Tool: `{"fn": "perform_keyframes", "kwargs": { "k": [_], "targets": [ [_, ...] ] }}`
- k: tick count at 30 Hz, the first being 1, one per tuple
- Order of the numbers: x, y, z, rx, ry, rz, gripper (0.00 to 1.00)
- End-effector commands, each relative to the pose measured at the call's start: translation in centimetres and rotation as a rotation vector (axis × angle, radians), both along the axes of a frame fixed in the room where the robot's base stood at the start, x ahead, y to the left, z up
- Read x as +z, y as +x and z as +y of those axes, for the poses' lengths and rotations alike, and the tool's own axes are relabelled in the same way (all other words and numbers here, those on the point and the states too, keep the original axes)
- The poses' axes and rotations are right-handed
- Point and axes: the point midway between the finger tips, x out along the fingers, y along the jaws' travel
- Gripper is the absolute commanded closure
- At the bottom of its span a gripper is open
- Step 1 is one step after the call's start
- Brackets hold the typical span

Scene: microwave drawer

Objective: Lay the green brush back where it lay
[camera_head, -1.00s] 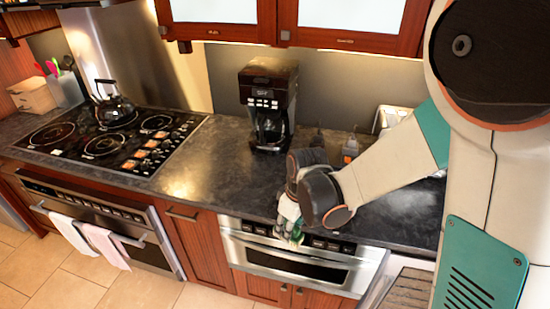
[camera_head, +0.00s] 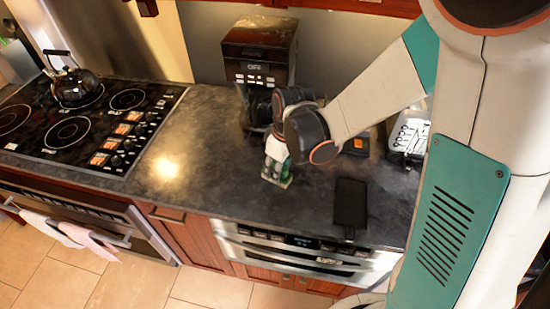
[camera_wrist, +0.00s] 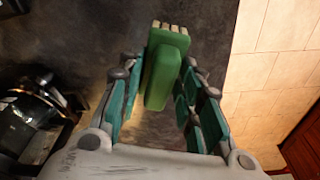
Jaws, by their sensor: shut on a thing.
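My gripper (camera_head: 274,178) hangs over the dark counter in front of the coffee maker, fingers pointing down. In the wrist view, the green brush (camera_wrist: 163,75) with pale bristle tufts at its far end sits between the fingers of my gripper (camera_wrist: 158,95). The gripper is shut on it. In the head view, the brush is only a small green patch (camera_head: 287,172), mostly hidden by the fingers. I cannot tell whether the brush touches the counter.
The coffee maker (camera_head: 258,58) stands close behind my gripper. A dark flat slab (camera_head: 350,203) lies right of it near the front edge, above the microwave drawer (camera_head: 300,257). A toaster (camera_head: 410,135) stands farther right. The stove (camera_head: 85,125) and kettle (camera_head: 72,82) are left. Counter between is clear.

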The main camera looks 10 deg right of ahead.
Motion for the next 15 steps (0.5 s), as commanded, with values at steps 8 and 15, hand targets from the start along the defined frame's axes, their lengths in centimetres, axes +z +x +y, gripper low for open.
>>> {"fn": "perform_keyframes", "kwargs": {
  "k": [8, 15],
  "targets": [
    [0.00, -0.01, 0.00, 0.000, 0.000, 0.000, 0.98],
    [-0.44, -0.02, 0.00, 0.000, 0.000, 0.000, 0.98]
  ]
}}
